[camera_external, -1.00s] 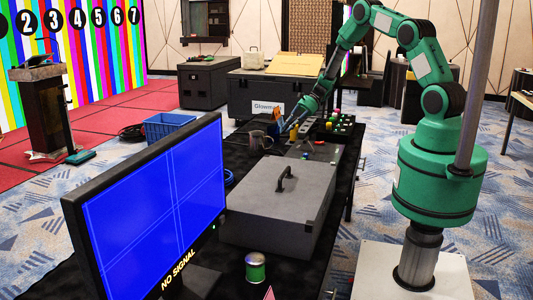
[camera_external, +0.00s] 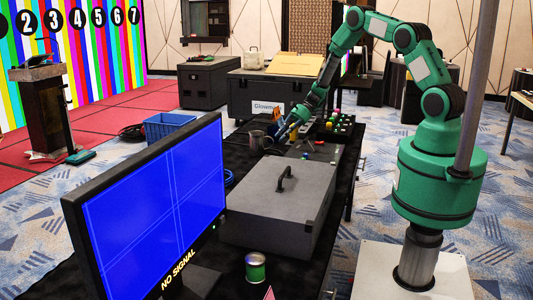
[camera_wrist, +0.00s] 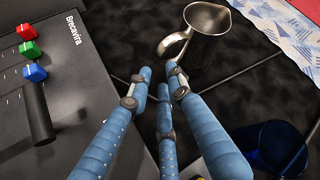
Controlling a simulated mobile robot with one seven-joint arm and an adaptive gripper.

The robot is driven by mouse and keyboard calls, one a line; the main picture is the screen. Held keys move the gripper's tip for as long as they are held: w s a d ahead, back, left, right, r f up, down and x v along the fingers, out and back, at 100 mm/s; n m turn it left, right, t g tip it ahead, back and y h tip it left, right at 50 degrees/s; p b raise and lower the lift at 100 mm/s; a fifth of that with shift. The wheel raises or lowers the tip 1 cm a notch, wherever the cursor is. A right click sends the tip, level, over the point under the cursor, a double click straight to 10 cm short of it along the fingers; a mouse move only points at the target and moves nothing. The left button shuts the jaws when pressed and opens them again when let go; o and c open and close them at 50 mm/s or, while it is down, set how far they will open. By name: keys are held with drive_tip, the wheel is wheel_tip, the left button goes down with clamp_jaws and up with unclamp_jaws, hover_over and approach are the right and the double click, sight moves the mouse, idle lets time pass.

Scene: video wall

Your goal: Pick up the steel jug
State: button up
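The steel jug (camera_external: 256,139) stands on the black-covered table in the external view, just left of my gripper (camera_external: 284,134). In the wrist view the jug (camera_wrist: 209,19) is at the top, with its curved handle toward my fingers. My gripper (camera_wrist: 160,76) has three blue fingers with dark joints. The fingers are apart with nothing visible between them, and their tips point at the handle. In the wrist view the tips appear just short of the handle, and I see no contact.
A dark console with red, green and blue sliders (camera_wrist: 35,73) lies left of my fingers. A dark blue glossy container (camera_wrist: 280,146) is at lower right in the wrist view. A grey case (camera_external: 279,205), a monitor (camera_external: 155,215) and a green can (camera_external: 255,267) occupy the nearer table.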

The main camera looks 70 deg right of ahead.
sight(261, 144)
drive_tip(key=shift+x, duration=1.25)
drive_tip(key=shift+b+x, duration=0.7)
drive_tip(key=shift+x, duration=1.95)
clamp_jaws()
drive_tip(key=shift+r, duration=0.1)
